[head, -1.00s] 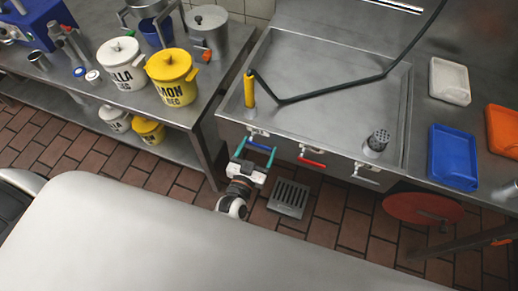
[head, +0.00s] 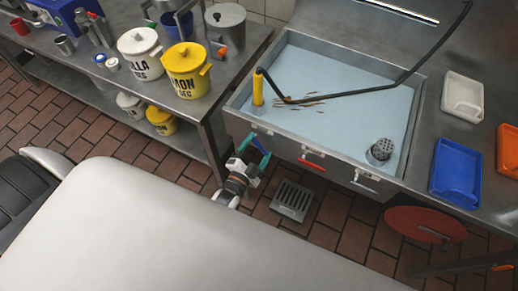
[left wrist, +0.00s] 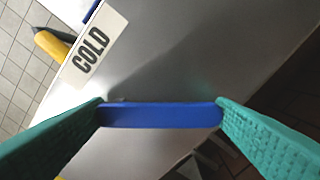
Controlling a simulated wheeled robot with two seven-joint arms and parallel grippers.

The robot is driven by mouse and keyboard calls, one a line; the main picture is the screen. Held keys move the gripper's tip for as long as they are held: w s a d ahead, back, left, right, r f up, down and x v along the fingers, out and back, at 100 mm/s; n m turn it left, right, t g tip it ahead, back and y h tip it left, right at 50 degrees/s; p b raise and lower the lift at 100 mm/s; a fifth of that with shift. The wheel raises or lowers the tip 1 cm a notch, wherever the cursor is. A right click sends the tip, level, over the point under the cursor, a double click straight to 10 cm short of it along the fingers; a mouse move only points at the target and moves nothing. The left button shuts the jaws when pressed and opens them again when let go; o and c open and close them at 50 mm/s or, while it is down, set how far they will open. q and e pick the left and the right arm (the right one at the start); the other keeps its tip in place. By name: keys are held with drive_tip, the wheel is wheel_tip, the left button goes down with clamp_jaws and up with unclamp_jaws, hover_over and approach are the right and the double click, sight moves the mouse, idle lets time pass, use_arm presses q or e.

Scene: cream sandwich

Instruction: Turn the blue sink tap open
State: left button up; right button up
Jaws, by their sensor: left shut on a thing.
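The blue tap handle (left wrist: 160,116) lies lengthwise between the green fingers of my left gripper (left wrist: 160,104) in the left wrist view, one finger touching each end. A white label reading COLD (left wrist: 95,45) is beside it on the grey sink front. In the head view my left gripper (head: 256,146) is shut on the handle at the left of the sink front, largely covering it. My right gripper is not in view.
A red tap handle (head: 311,164) and a white one (head: 364,186) are further right on the sink front. A yellow-handled hose (head: 257,90) reaches over the basin. A counter with yellow (head: 187,72) and white pots (head: 140,55) stands left. A floor drain (head: 292,200) lies below.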

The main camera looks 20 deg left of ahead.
use_arm(q)
drive_tip(key=m, duration=0.2)
drive_tip(key=shift+a+f+m+b, duration=0.3)
drive_tip(key=shift+a+m, duration=0.05)
drive_tip(key=shift+m, duration=0.05)
drive_tip(key=shift+a+f+m+b, duration=0.1)
drive_tip(key=shift+a+m+b, duration=0.25)
drive_tip(key=shift+m, duration=0.95)
drive_tip(key=shift+a+f+m+b, duration=0.1)
drive_tip(key=shift+a+m+b, duration=0.2)
drive_tip(key=shift+m, duration=1)
drive_tip(key=o, duration=1.4)
drive_tip(key=shift+r, duration=0.1)
drive_tip(key=s, duration=0.4)
drive_tip(key=s+b, duration=0.1)
drive_tip(key=s, duration=0.3)
drive_tip(key=s+b, duration=0.1)
drive_tip(key=s, duration=0.3)
drive_tip(key=shift+a, duration=0.25)
